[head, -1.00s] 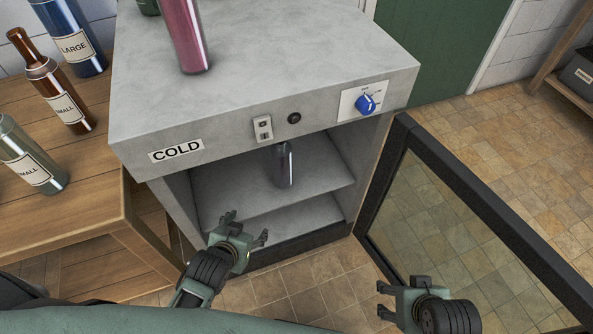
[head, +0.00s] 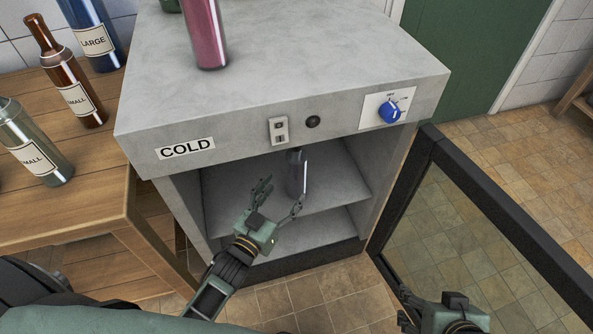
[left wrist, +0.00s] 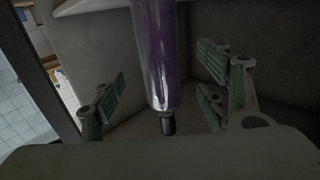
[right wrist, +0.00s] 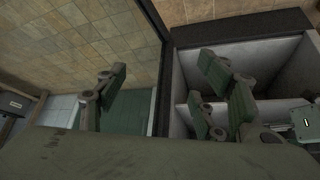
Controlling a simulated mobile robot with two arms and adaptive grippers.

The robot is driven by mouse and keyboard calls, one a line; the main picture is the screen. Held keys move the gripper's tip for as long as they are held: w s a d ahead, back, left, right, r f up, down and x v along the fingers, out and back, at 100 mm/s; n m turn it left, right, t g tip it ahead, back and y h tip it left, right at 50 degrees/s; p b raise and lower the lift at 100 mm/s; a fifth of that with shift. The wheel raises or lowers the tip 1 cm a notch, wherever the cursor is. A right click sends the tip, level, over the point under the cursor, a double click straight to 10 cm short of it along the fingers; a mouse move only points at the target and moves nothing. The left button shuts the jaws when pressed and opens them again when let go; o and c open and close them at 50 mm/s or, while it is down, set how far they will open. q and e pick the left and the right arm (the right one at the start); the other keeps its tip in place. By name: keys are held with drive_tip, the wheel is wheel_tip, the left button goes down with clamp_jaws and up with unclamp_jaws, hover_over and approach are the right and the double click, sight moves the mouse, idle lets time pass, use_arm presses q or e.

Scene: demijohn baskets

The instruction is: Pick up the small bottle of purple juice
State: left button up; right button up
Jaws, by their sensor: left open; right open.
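A small dark purple bottle (head: 297,175) stands upright on the upper shelf inside the open cold cabinet (head: 190,208). Its top is partly hidden by the cabinet's front edge in the head view. My left gripper (head: 280,196) is open at the cabinet's opening, just in front of the bottle. In the left wrist view the purple bottle (left wrist: 158,50) appears between the spread fingers, dark cap downward in the picture; contact is not visible. My right gripper (right wrist: 165,85) is open and empty near the glass door, mostly cut off in the head view.
The cabinet's glass door (head: 480,215) stands open at the right. A pink-purple bottle (head: 205,35) stands on the cabinet top. A wooden table (head: 95,175) at left holds brown (head: 70,85), grey-green (head: 35,145) and blue (head: 92,35) bottles. A blue knob (head: 390,112) is on the cabinet front.

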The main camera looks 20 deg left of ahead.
sight(291, 179)
use_arm(q)
drive_tip(key=w, duration=0.2)
drive_tip(key=shift+w+d+r+b, duration=0.1)
drive_tip(key=shift+w+d+b, duration=0.2)
drive_tip(key=shift+w, duration=0.1)
drive_tip(key=w, duration=0.1)
drive_tip(key=w+b, duration=0.1)
drive_tip(key=w, duration=0.2)
drive_tip(key=shift+w+d+r, duration=0.2)
drive_tip(key=shift+d+r, duration=0.1)
drive_tip(key=shift+d, duration=0.05)
drive_tip(key=shift+w, duration=0.25)
clamp_jaws()
drive_tip(key=shift+r, duration=0.2)
use_arm(e)
drive_tip(key=w+a+r+t+y, duration=0.1)
drive_tip(key=w+a+r+t, duration=0.2)
drive_tip(key=w+r+t, duration=0.2)
drive_tip(key=w+r, duration=0.1)
drive_tip(key=w, duration=0.2)
drive_tip(key=shift+w, duration=0.2)
